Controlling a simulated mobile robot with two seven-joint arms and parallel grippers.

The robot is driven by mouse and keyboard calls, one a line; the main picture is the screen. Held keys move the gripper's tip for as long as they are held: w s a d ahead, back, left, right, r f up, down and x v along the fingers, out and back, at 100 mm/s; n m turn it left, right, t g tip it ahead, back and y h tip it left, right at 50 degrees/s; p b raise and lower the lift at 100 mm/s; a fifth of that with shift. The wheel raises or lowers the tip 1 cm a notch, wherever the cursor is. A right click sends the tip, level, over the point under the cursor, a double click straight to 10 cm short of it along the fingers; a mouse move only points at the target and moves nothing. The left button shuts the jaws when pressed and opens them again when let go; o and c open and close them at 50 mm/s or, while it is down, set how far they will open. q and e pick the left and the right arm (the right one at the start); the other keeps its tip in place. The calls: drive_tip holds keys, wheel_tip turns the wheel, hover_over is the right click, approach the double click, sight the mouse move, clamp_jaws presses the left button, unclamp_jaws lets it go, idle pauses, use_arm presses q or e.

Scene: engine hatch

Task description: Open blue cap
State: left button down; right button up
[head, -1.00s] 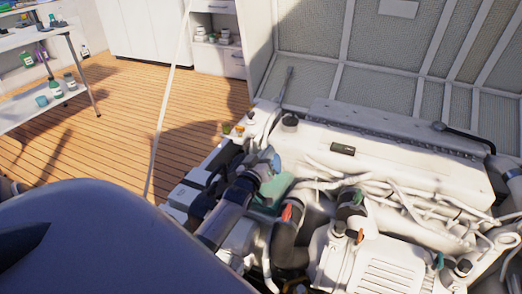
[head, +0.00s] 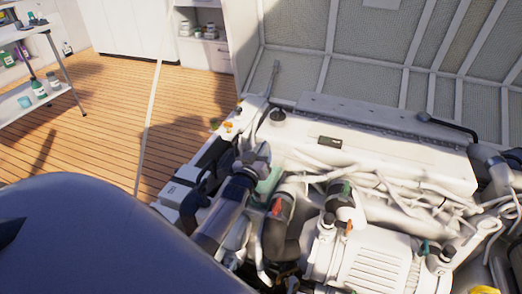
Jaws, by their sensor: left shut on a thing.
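My left gripper (head: 256,157) reaches in over the left end of the white engine (head: 400,180). It is at the top of a pale teal-green tank (head: 270,181) and is shut. The blue cap does not show clearly now; the fingers hide the spot at the tank's top where a pale blue patch showed earlier. The grip appears to be on that cap, but whether the cap is still seated on the tank cannot be told. My right gripper is not in view.
A yellow part (head: 483,290) shows at the bottom right. A shelf with bottles (head: 30,97) stands far left on the wooden floor.

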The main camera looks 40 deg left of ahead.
use_arm(q)
drive_tip(key=c, duration=1.5)
unclamp_jaws()
drive_tip(key=shift+w+d+f, duration=0.1)
drive_tip(key=shift+d, duration=0.25)
drive_tip(key=shift+a, duration=0.15)
drive_tip(key=shift+s, duration=0.3)
drive_tip(key=p+v, duration=0.2)
drive_tip(key=v, duration=0.4)
drive_tip(key=shift+s+d, duration=0.2)
drive_tip(key=shift+s, duration=0.1)
